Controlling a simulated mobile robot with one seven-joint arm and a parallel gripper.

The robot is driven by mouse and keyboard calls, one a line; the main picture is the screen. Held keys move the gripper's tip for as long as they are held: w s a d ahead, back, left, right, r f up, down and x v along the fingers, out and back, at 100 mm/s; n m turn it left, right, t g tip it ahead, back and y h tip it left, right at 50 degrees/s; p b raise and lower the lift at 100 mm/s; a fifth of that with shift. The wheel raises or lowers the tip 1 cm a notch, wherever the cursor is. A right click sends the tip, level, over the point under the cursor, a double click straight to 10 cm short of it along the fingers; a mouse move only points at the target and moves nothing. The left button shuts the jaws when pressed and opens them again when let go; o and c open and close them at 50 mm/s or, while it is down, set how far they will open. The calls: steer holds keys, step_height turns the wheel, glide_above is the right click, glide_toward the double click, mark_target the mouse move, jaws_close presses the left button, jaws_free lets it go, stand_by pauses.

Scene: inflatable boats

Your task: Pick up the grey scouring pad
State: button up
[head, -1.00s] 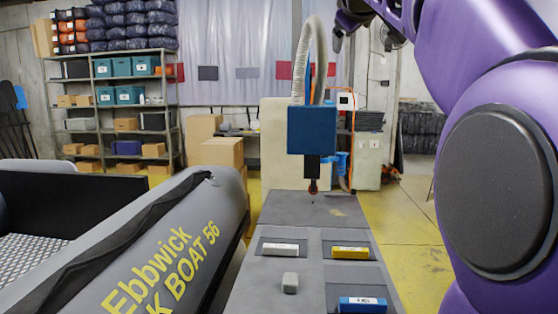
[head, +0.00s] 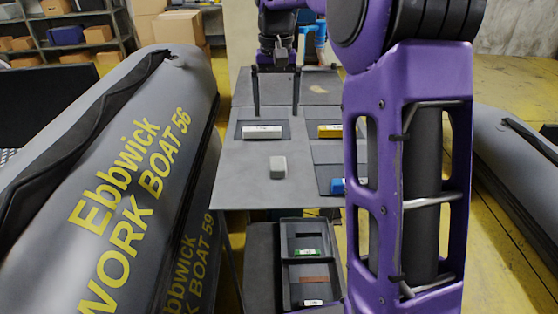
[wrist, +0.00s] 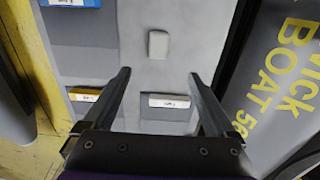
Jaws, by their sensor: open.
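The grey scouring pad (head: 278,167), a small light-grey block with rounded edges, lies on the bare grey worktop (head: 238,185), apart from the other blocks. It also shows in the wrist view (wrist: 158,44), near the top middle, beyond my fingertips. My gripper (head: 276,110) points down over the worktop, farther back than the pad. In the wrist view its two fingers (wrist: 158,74) are wide apart with nothing held between them.
A white labelled block (head: 262,132), a yellow block (head: 330,131) and a partly hidden blue block (head: 337,185) lie on dark pads. A grey boat (head: 130,150) stands close on the left. A divided tray (head: 284,262) with small items sits lower in front.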

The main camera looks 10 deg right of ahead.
steer(key=b, duration=0.2)
glide_above(278, 162)
steer(key=f, duration=1)
steer(key=shift+s+a+f, duration=0.15)
steer(key=shift+a+f, duration=0.05)
steer(key=shift+a, duration=0.05)
steer(key=shift+d+f+b, duration=0.2)
steer(key=shift+f+b, duration=0.45)
steer(key=shift+f, duration=2.5)
steer(key=c, duration=1.4)
steer(key=shift+r, duration=0.1)
step_height(278, 162, up, 10)
steer(key=shift+f+p, duration=0.1)
steer(key=shift+p, duration=0.85)
steer(key=o, duration=0.7)
steer(key=c, duration=0.6)
